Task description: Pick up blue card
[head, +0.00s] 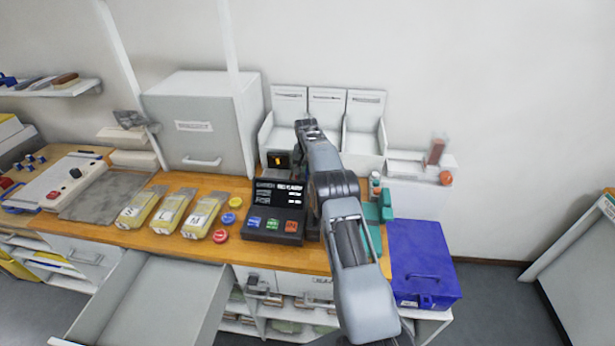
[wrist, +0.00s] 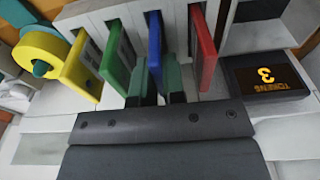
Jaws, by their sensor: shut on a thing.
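The blue card (wrist: 154,48) stands upright in the wrist view, between the green card (wrist: 118,62) and the red card (wrist: 206,48). A yellow card (wrist: 83,65) stands left of the green one. My gripper (wrist: 157,82) has one finger on each side of the blue card's near end and is shut on it. The card's far end is still at the pale slotted rack (wrist: 178,30). In the head view my gripper (head: 306,128) is at the white bins at the back of the bench, and the cards are hidden there.
A small display (wrist: 263,76) with an orange figure sits right of the red card. A yellow round item (wrist: 40,55) is at left. In the head view, a black panel (head: 276,205), yellow packets and a blue box (head: 420,258) stand around my arm; a drawer (head: 150,300) is open.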

